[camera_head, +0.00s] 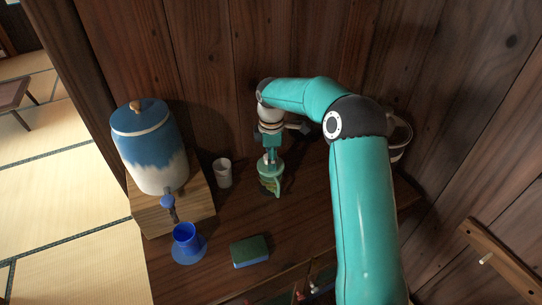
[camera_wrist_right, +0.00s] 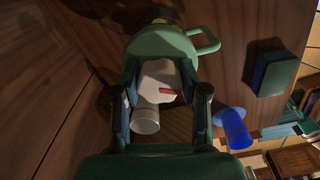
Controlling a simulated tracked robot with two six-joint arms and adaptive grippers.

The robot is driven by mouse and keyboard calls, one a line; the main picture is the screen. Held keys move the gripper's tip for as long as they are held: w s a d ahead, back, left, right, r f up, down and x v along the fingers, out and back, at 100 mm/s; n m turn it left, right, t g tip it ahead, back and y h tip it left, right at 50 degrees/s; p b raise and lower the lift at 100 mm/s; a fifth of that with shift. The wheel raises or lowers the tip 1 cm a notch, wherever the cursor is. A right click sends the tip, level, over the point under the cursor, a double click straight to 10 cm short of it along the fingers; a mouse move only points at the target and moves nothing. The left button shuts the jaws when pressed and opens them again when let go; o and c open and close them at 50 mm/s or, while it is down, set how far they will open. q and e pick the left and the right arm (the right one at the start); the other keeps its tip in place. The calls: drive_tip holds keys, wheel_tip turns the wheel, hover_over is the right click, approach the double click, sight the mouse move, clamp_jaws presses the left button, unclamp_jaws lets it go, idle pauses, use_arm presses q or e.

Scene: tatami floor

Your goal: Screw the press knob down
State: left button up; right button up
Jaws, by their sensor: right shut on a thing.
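The small green press (camera_head: 270,180) stands on the wooden counter near the back wall. In the right wrist view its green body (camera_wrist_right: 158,42) has a loop on one side. My right gripper (camera_head: 270,158) reaches down onto its top. In the wrist view its two dark fingers stand on either side of a pale part with a red mark, which I take as the press knob (camera_wrist_right: 158,75). The right gripper is shut on it. The knob is mostly hidden by the gripper in the head view. My left gripper is not in view.
A white cup (camera_head: 222,172) stands left of the press. A blue and white lidded jar (camera_head: 150,145) with a tap sits on a wooden block (camera_head: 188,217). A blue funnel-shaped thing (camera_head: 186,243) and a green and blue sponge (camera_head: 250,251) lie in front.

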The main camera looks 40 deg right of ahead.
drive_tip(key=m, duration=0.3)
drive_tip(key=f+m, duration=0.1)
drive_tip(key=shift+a+m, duration=0.25)
drive_tip(key=shift+m, duration=0.05)
drive_tip(key=m, duration=0.3)
drive_tip(key=shift+m, duration=0.4)
drive_tip(key=shift+c, duration=0.2)
drive_tip(key=m, duration=0.4)
drive_tip(key=shift+s+b, duration=0.1)
drive_tip(key=shift+b, duration=0.2)
drive_tip(key=m, duration=0.3)
drive_tip(key=shift+m, duration=0.4)
drive_tip(key=o, duration=0.7)
drive_tip(key=shift+d, duration=0.1)
drive_tip(key=shift+c, duration=0.2)
drive_tip(key=shift+o, duration=1)
drive_tip(key=shift+w, duration=0.2)
drive_tip(key=shift+r, duration=0.15)
